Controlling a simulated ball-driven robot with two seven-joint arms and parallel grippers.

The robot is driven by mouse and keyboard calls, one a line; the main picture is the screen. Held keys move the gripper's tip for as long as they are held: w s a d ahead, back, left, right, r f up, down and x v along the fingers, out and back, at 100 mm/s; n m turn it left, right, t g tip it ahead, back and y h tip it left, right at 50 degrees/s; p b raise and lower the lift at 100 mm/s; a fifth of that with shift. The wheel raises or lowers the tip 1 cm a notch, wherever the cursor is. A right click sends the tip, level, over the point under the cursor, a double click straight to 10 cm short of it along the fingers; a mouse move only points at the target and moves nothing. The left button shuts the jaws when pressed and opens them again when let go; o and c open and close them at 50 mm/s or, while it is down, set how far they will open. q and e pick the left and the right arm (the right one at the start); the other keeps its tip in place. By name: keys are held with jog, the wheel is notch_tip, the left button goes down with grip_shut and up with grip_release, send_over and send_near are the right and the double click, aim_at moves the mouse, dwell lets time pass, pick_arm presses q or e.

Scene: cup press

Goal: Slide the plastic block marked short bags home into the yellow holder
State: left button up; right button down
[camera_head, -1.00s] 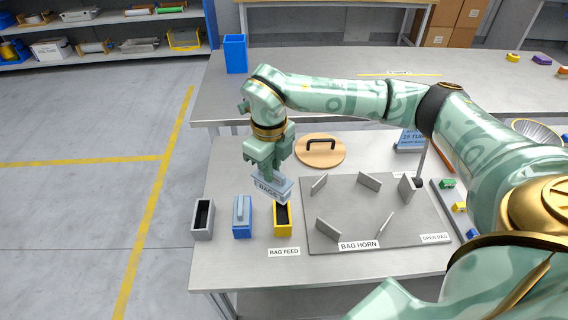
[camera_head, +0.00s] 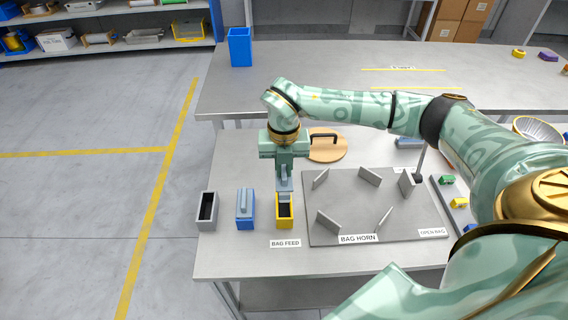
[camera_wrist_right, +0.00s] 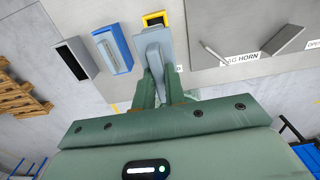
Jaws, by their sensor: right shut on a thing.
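My right gripper (camera_head: 284,170) points down and is shut on the grey-blue plastic block (camera_head: 284,184). The block is upright at the back end of the yellow holder (camera_head: 284,225), whose dark slot shows in front of it. I cannot tell whether the block touches the holder or is partly in it. In the right wrist view the block (camera_wrist_right: 154,42) sits between the fingers (camera_wrist_right: 161,88), with the yellow rim (camera_wrist_right: 156,17) just beyond it. The block's lettering is not readable now. My left gripper is out of view.
Left of the yellow holder stand a blue holder (camera_head: 245,222) with a block in it and an empty grey holder (camera_head: 200,223). The bag horn plate (camera_head: 345,205) with upright fins is close on the right. A round wooden lid (camera_head: 328,150) lies behind.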

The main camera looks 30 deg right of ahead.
jog(key=shift+f+b, duration=0.95)
jog(key=shift+f, duration=1.6)
jog(key=shift+r+p, duration=0.1)
jog(key=shift+p, duration=0.8)
jog(key=shift+f+b, duration=1.25)
jog(key=shift+f, duration=1.8)
jog(key=c, duration=1.4)
grip_release()
notch_tip(320, 180, up, 15)
jog(key=p, duration=0.3)
jog(key=shift+p, duration=0.35)
jog(key=shift+r, duration=0.6)
